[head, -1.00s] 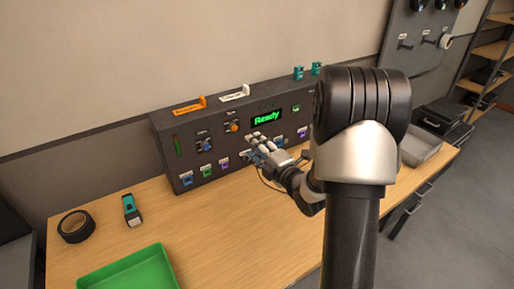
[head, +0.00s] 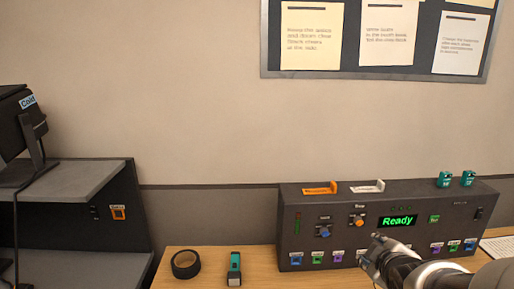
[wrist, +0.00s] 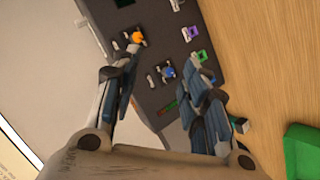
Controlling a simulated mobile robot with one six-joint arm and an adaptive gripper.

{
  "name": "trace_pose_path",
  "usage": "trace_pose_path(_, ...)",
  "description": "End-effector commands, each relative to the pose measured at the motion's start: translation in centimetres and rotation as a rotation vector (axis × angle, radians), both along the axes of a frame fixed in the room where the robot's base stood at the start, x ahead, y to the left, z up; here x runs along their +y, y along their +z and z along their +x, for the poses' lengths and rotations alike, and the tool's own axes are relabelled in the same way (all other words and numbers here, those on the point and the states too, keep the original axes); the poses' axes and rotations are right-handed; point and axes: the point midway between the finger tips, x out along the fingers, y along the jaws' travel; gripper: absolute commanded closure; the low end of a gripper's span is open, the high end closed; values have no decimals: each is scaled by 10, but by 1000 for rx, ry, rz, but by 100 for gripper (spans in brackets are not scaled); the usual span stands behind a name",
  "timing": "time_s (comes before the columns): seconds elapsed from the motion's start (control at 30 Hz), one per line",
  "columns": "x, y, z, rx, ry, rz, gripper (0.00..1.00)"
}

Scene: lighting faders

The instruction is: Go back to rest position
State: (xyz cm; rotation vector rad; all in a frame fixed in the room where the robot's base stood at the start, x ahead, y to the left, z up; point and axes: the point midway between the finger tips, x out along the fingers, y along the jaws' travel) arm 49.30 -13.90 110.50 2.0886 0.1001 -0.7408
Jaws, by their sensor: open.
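My gripper (head: 376,257) is in front of the dark control console (head: 300,228), below its lit green "Ready" display (head: 397,221). In the wrist view my gripper (wrist: 165,62) has its two fingers spread apart with nothing between them. The console (wrist: 170,95) shows beyond the fingers, tilted, with an orange knob (wrist: 136,37) and a blue knob (wrist: 168,72). A row of coloured faders runs along the console's lower front; my gripper and arm hide part of it. Whether the fingers touch the console cannot be told from the head view.
Black tape (head: 186,264) and a teal-and-black torch (head: 234,268) lie on the wooden table (head: 262,262) left of the console. A green tray (wrist: 303,150) shows in the wrist view. Orange (head: 320,189) and white (head: 367,187) brackets and teal padlocks sit on the console top.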

Motion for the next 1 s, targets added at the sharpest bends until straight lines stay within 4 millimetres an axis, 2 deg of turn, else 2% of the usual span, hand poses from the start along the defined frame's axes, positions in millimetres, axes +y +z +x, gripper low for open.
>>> trace_pose_path(0.03, 15, 10, -19, 24, -52, 69, 59)
trace_pose_path(0.1, 33, 14, -50, 78, -145, 186, 59)
trace_pose_path(0.17, 50, 16, -80, 127, -223, 288, 59)
trace_pose_path(0.3, 90, 13, -153, 247, -388, 506, 59)
trace_pose_path(0.4, 113, 10, -198, 330, -478, 619, 59)
trace_pose_path(0.5, 129, 6, -230, 395, -539, 689, 59)
trace_pose_path(0.6, 137, 4, -248, 431, -573, 724, 59)
trace_pose_path(0.67, 139, 3, -253, 442, -583, 732, 59)
trace_pose_path(1.0, 139, 3, -254, 445, -586, 732, 59)
